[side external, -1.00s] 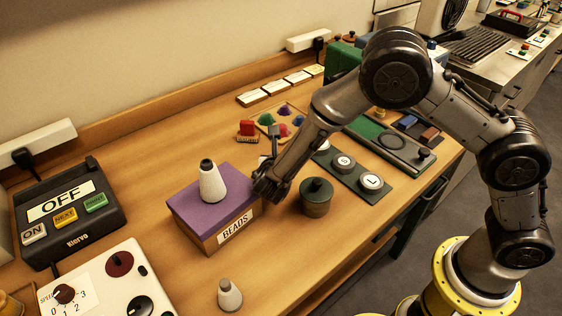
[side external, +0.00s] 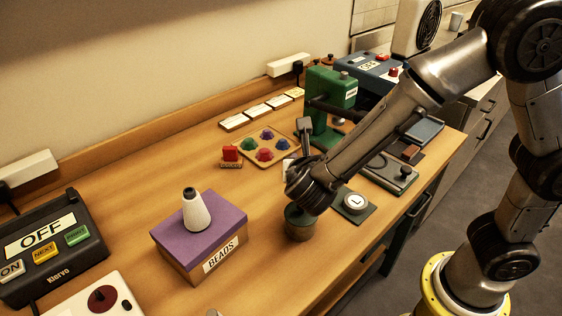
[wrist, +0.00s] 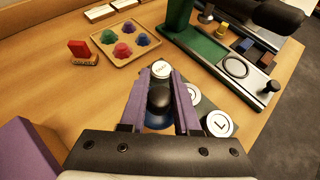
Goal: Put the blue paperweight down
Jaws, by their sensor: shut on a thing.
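The blue paperweight (wrist: 157,122) shows in the wrist view between the purple-lined fingers of my gripper (wrist: 158,88). It has a dark rounded knob on top and a blue base. My gripper is shut on it. I cannot tell how high the paperweight is above the table.
White discs (wrist: 219,124) lie on a dark green board beside the fingers. The BEADS box (side external: 198,240) carries a white cone (side external: 196,212). A tray of coloured pieces (side external: 265,147) lies behind; bare wood separates it from the box.

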